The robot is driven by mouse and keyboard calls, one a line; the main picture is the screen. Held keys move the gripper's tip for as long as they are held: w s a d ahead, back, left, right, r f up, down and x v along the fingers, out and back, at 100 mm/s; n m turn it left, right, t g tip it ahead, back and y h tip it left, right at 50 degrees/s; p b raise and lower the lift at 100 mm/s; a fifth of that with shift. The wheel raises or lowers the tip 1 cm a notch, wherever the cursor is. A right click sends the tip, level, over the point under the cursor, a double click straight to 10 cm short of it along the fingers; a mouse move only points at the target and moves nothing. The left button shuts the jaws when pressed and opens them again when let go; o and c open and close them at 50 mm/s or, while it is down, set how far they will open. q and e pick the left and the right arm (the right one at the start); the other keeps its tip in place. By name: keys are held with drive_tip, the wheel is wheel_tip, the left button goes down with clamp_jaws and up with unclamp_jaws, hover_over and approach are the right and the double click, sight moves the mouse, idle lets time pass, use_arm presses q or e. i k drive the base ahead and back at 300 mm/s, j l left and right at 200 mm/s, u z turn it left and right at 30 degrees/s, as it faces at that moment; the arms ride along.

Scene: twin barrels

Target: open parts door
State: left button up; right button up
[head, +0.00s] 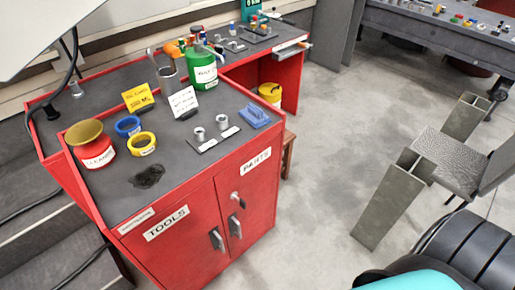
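The red cabinet (190,215) stands at the left with two doors on its front. The parts door (258,195) is the right-hand one, under a white label reading PARTS (256,160). It looks shut. Its grey handle (235,227) is near its left edge, with a small lock or key (236,198) above it. The tools door (185,255) is to its left, under a TOOLS label (166,222), and also looks shut, with its own handle (216,239). Neither of my grippers shows in the head view.
The cabinet top holds a red cleaning can (97,158), tape rolls (141,144), a green container (201,75) and a blue item (256,115). A yellow bucket (270,93) stands behind. Grey metal beams (390,205) stand right. The concrete floor between is clear.

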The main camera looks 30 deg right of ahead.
sight(253, 178)
drive_tip(key=z, duration=0.9)
